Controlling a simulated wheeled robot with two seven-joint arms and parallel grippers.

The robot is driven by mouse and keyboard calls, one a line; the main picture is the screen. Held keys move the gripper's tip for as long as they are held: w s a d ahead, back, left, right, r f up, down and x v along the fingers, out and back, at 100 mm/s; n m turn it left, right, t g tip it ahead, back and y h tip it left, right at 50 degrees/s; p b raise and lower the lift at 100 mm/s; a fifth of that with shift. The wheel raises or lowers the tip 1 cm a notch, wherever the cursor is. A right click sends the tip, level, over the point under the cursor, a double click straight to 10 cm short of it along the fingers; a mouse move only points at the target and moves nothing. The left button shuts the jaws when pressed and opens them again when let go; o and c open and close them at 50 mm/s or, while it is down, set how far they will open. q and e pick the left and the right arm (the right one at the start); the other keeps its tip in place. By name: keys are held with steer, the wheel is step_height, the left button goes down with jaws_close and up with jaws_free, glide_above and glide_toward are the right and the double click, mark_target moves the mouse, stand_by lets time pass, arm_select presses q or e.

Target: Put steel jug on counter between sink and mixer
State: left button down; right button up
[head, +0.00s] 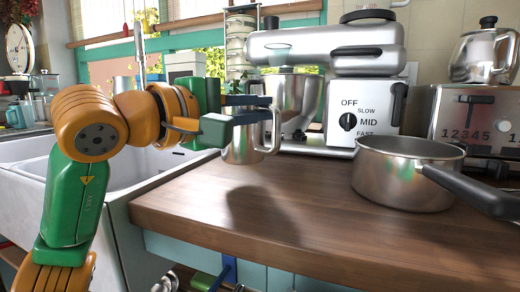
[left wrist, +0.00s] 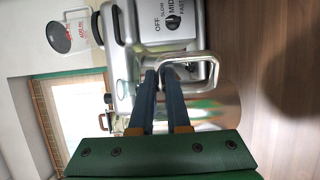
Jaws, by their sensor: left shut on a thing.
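The steel jug (head: 240,148) is upright in the head view, above the wooden counter (head: 290,205), with a dark shadow below and apart from it. My left gripper (head: 262,108) is shut on the jug at its handle side. In the left wrist view, the fingers (left wrist: 165,78) reach the jug's handle (left wrist: 212,66), and the jug's body (left wrist: 215,112) lies behind them. The white sink (head: 125,172) is to the left of the counter. The mixer (head: 365,105) stands at the back, right of the jug. My right gripper is not in view.
A steel saucepan (head: 398,175) stands on the right of the counter, its black handle pointing right. A kettle (head: 478,58) sits on a steel appliance (head: 450,118) at the far right. The counter's front middle is bare. The mixer's bowl (head: 298,95) is close behind the jug.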

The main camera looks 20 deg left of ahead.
mark_target(260, 147)
arm_select(q)
steer(key=f+b, duration=0.1)
steer(key=f, duration=0.1)
steer(key=w+f+b, duration=0.1)
steer(key=f, duration=0.1)
steer(key=shift+f, duration=0.1)
steer(key=shift+s, duration=0.1)
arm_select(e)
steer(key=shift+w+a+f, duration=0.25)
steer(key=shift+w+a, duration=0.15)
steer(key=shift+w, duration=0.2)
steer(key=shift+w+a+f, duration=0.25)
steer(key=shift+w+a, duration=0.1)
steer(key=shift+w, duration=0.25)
arm_select(q)
steer(key=c, duration=0.9)
jaws_free()
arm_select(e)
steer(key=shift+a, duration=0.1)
